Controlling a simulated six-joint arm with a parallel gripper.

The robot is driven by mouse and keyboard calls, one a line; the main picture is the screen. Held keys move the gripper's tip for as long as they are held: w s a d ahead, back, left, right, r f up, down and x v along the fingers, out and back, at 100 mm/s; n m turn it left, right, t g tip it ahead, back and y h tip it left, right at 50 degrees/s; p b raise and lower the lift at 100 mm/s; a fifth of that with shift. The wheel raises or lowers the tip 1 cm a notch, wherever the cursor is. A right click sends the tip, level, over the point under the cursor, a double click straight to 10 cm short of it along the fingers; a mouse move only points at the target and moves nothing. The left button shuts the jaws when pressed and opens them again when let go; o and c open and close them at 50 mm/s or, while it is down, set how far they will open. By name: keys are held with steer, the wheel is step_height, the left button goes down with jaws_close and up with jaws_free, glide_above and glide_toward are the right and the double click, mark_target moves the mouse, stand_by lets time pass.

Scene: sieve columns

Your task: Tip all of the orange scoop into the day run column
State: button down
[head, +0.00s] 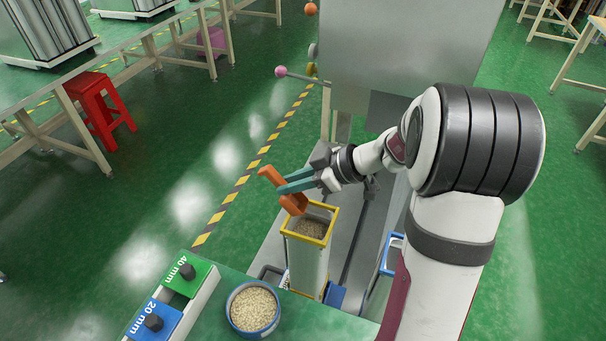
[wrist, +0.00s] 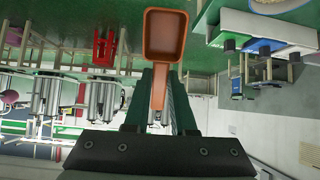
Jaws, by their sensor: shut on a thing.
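My gripper (head: 279,182) is shut on the handle of the orange scoop (head: 294,204), with its teal fingers on either side. In the head view the scoop is steeply tilted, its bowl low at the left of the yellow-rimmed column (head: 327,239). The column stands upright and open, with pale grain visible inside. Whether the scoop touches the rim cannot be told. In the wrist view the scoop (wrist: 165,36) shows its bowl interior, which looks bare of grain. No label naming the column as day run is readable.
A round bowl of pale grain (head: 231,307) stands on the green bench (head: 312,321) in front. Left of it are a green 40 mm block (head: 196,277) and a blue 20 mm block (head: 160,318). A grey cabinet (head: 400,45) rises behind the column. A red stool (head: 97,100) stands far off.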

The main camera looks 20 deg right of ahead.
steer(key=shift+w+a+r+g+h, duration=0.1)
steer(key=shift+w+a+g+h, duration=0.3)
steer(key=shift+g+h, duration=0.3)
steer(key=w+h, duration=0.1)
steer(key=w+r+m+g+h, duration=0.1)
steer(key=shift+d+r+h, duration=0.2)
steer(key=shift+d+h, duration=0.1)
steer(key=shift+w+a+r+g, duration=0.1)
steer(key=shift+w+g, duration=0.1)
steer(key=shift+g, duration=0.2)
steer(key=g+h, duration=0.2)
steer(key=w+g+h, duration=0.1)
steer(key=shift+a+r+g+h, duration=0.25)
steer(key=shift+a+g+h, duration=0.15)
